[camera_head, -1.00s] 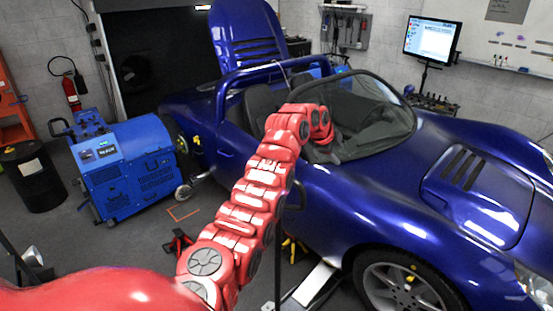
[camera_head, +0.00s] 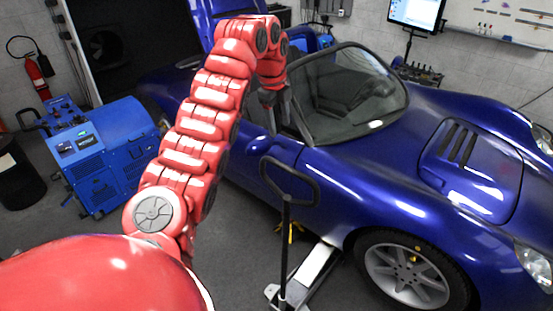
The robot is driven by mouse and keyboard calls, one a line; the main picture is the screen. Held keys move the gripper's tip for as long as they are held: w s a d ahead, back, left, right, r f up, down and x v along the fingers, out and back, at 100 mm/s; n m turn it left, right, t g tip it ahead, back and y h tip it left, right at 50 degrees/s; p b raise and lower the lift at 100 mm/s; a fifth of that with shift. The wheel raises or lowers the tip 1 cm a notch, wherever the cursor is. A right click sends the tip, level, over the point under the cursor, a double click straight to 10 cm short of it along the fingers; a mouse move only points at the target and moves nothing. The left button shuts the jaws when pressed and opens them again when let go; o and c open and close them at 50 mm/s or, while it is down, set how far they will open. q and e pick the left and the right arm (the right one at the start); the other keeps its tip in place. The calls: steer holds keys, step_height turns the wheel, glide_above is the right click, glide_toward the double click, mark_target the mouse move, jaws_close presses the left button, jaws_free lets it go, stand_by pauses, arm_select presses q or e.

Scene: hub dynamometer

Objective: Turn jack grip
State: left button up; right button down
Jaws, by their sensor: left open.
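The jack grip (camera_head: 317,188) is a dark loop handle on top of an upright black pole. The pole rises from the pale floor jack (camera_head: 318,264) beside the blue car's front wheel. My left arm reaches in from the left and bends over at the top. My left gripper (camera_head: 279,122) hangs fingers down, open and empty, above the grip in the picture and apart from it. It appears in front of the car's windscreen edge. How far it is from the car in depth is unclear. My right gripper is not in view.
The blue car (camera_head: 408,171) fills the right and lies behind the jack grip. A blue dynamometer unit (camera_head: 108,155) stands at the left, near a black drum (camera_head: 18,178) and a fire extinguisher (camera_head: 38,78). Grey floor is free between unit and jack.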

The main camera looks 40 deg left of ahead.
arm_select(q)
step_height(320, 180, down, 4)
steer(key=d+b, duration=0.2)
steer(key=b, duration=0.6)
glide_toward(288, 167)
steer(key=f, duration=0.1)
steer(key=f+p, duration=0.1)
steer(key=f, duration=0.1)
steer(key=w+f+p, duration=0.1)
steer(key=f+p, duration=0.2)
steer(key=f, duration=0.2)
steer(key=shift+w+f, duration=0.1)
steer(key=shift+w, duration=0.2)
steer(key=shift+f, duration=0.25)
jaws_close()
steer(key=shift+d, duration=0.1)
